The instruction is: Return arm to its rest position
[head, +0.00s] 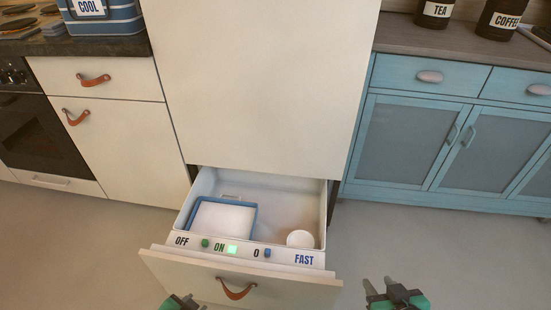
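My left gripper (181,299) is at the bottom edge, in front of the open drawer's front panel, left of its brown leather pull (236,289). Only its tips show, and I cannot tell whether it is open. My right gripper (377,286) is at the bottom, right of the drawer and over the floor. Its fingers are apart with nothing between them. Neither gripper appears to hold the pull. Both arms are mostly out of view.
The drawer (290,193) is pulled out from a tall white cabinet (262,80). It holds a blue-rimmed white tray (223,217) and a round white item (300,239). Blue cabinets (420,140) stand right, an oven (30,130) left. Floor (460,250) at right is clear.

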